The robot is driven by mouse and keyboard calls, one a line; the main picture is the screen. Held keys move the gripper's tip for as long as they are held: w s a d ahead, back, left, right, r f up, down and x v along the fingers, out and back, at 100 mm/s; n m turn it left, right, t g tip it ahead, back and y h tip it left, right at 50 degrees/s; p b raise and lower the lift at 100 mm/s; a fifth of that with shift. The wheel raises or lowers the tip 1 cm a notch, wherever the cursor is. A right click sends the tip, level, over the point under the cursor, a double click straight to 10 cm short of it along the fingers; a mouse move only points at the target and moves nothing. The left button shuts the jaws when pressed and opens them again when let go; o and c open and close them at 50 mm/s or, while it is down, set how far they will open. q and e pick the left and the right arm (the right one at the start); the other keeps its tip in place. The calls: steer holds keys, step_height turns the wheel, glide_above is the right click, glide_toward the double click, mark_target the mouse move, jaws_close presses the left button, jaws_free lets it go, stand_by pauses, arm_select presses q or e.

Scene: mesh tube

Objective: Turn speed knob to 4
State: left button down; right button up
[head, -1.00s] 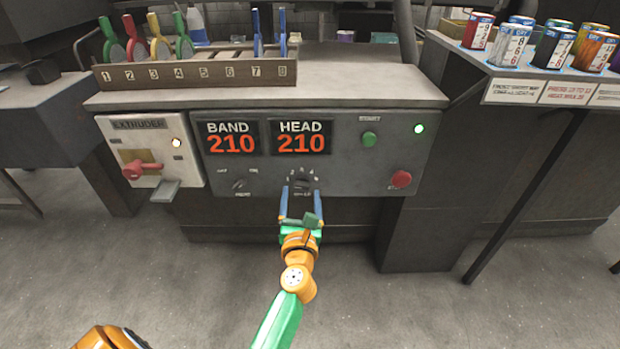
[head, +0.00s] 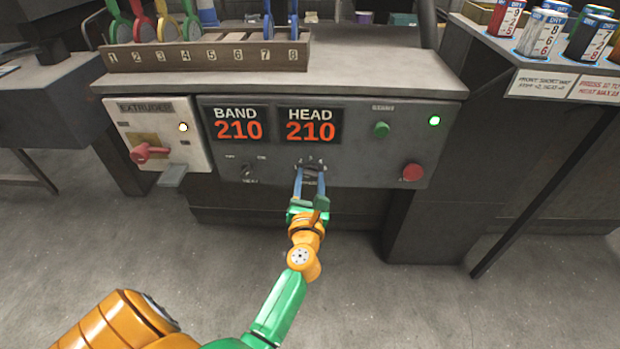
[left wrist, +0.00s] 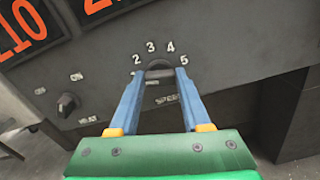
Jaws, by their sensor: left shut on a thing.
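The dark speed knob (left wrist: 158,70) sits on the grey control panel below the HEAD display, with the numbers 2, 3, 4 and 5 arched around it in the left wrist view. My left gripper (left wrist: 159,74) has its two blue fingers on either side of the knob and is shut on it. In the head view the left gripper (head: 311,172) reaches up to the panel from below and mostly covers the knob. Which number the knob points to cannot be told. My right gripper is not in view.
A smaller heat knob (left wrist: 67,104) is to the left on the panel. The BAND display (head: 238,125) and HEAD display (head: 310,125) both read 210. A green start button (head: 381,129) and red button (head: 412,172) are to the right. A red-handled extruder switch (head: 150,152) is far left.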

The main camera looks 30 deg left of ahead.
arm_select(q)
steer(key=shift+m+p, duration=0.4)
steer(key=shift+m, duration=0.3)
steer(key=m+p, duration=0.1)
steer(key=m, duration=0.2)
steer(key=shift+m+p, duration=0.3)
steer(key=shift+p, duration=0.05)
steer(key=m+p, duration=0.1)
steer(key=m, duration=0.2)
steer(key=shift+m+p, duration=0.7)
steer(key=shift+m, duration=0.5)
steer(key=m+p, duration=0.1)
steer(key=m, duration=0.1)
steer(key=shift+m, duration=0.4)
steer(key=m+p, duration=0.1)
steer(key=m, duration=0.3)
steer(key=shift+p, duration=0.35)
steer(key=m, duration=0.2)
steer(key=shift+m+p, duration=0.35)
steer(key=shift+m, duration=0.05)
steer(key=shift+m+p, duration=0.35)
steer(key=shift+m, duration=1.15)
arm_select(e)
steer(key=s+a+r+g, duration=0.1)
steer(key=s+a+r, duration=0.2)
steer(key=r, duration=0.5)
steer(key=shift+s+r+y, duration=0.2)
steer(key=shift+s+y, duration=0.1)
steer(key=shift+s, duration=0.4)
